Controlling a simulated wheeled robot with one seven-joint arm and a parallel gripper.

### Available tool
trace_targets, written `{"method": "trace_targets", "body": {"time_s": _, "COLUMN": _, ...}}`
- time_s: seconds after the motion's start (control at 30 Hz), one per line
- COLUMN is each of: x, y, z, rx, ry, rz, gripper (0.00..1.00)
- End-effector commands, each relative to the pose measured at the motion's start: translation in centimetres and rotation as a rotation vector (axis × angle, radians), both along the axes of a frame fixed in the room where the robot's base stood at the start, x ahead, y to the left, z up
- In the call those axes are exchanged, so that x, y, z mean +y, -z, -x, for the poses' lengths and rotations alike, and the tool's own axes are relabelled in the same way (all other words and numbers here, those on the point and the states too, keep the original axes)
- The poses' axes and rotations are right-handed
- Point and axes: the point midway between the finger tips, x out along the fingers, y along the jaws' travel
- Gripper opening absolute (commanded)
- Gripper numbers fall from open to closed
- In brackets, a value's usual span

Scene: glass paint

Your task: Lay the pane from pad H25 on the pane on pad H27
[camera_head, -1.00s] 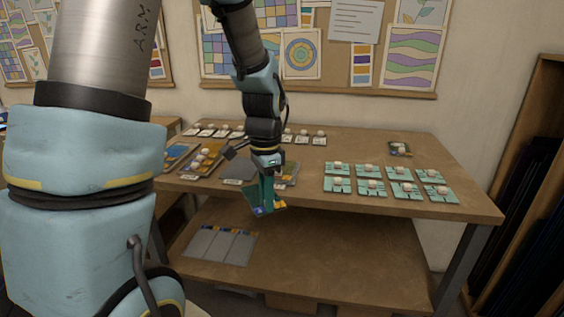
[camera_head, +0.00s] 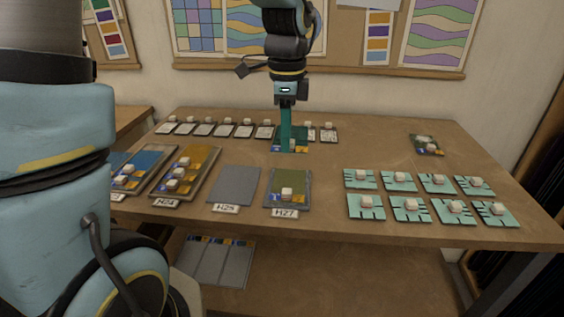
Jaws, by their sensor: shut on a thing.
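My gripper (camera_head: 286,140) points straight down and is shut on a teal pane (camera_head: 302,148) with blue and yellow marks along its near edge. The pane looks roughly level, above or near the table behind pad H27; its height is hard to tell. Pad H27 (camera_head: 268,207), named by its front label, bears an olive-green pane (camera_head: 292,177) with a pale knob and blue and yellow marks near its front edge. Left of it is a bare grey pad (camera_head: 236,186), its label too small to read surely. The gripper's fingertips are hard to make out against the held pane.
Left stand an amber pane (camera_head: 200,158) and a blue pane (camera_head: 147,160) with pale knobs. Several mint tiles (camera_head: 410,208) lie right, small tiles (camera_head: 222,129) along the back. A small dark green pane (camera_head: 426,143) lies back right. Table is clear around it.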

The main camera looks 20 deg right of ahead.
Motion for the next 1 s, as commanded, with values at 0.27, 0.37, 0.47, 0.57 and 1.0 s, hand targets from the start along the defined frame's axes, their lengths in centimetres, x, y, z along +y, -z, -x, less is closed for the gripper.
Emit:
{"method": "trace_targets", "body": {"time_s": 0.27, "x": -0.1, "y": 3.8, "z": 0.2, "rx": 0.005, "ry": 0.017, "rz": -0.004, "gripper": 0.0}}
{"method": "trace_targets", "body": {"time_s": 0.37, "x": -0.1, "y": 5.2, "z": 0.2, "rx": 0.003, "ry": 0.016, "rz": -0.003, "gripper": 0.0}}
{"method": "trace_targets", "body": {"time_s": 0.47, "x": -0.1, "y": 6.1, "z": 0.2, "rx": 0.002, "ry": 0.015, "rz": -0.002, "gripper": 0.0}}
{"method": "trace_targets", "body": {"time_s": 0.57, "x": -0.1, "y": 7.3, "z": 0.2, "rx": 0.003, "ry": 0.014, "rz": -0.003, "gripper": 0.0}}
{"method": "trace_targets", "body": {"time_s": 1.0, "x": -0.1, "y": 9.8, "z": 0.2, "rx": 0.0, "ry": 0.014, "rz": 0.0, "gripper": 0.0}}
